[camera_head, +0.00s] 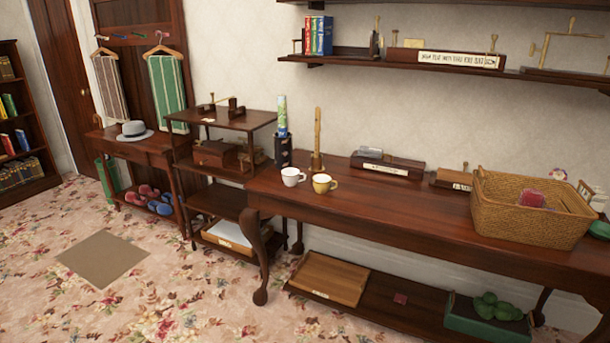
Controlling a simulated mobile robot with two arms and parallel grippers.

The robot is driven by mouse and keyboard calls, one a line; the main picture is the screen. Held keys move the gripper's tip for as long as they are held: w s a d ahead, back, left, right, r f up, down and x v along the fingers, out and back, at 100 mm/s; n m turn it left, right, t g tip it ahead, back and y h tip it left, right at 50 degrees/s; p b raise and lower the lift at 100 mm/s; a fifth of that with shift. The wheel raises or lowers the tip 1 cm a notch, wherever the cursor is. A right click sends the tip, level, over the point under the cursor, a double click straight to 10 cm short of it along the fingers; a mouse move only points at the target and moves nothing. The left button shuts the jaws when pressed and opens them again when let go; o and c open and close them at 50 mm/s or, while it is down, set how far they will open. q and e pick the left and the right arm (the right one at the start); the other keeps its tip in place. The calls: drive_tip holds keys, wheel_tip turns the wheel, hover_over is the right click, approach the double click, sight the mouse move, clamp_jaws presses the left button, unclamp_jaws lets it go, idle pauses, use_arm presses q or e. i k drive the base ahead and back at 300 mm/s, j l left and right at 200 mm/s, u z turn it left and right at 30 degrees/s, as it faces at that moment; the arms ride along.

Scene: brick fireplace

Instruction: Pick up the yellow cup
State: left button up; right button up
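The yellow cup (321,184) stands upright on the dark wooden table (400,205), near the table's left end. Its handle points right. A white cup (290,177) stands just left of it, with a small gap or light contact; I cannot tell which. Neither of my grippers shows in the head view, and nothing covers the yellow cup.
A wooden stand (317,140) rises behind the cups. A wicker basket (530,210) sits at the table's right. A tiered shelf (218,120) stands left of the table. Wall shelves (430,65) hang above. The table's middle and the carpet (180,290) in front are clear.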

sight(322, 182)
drive_tip(key=i+j+z, duration=0.25)
drive_tip(key=i, duration=0.3)
drive_tip(key=i+j+z, duration=0.3)
drive_tip(key=i+j, duration=0.15)
drive_tip(key=i, duration=0.1)
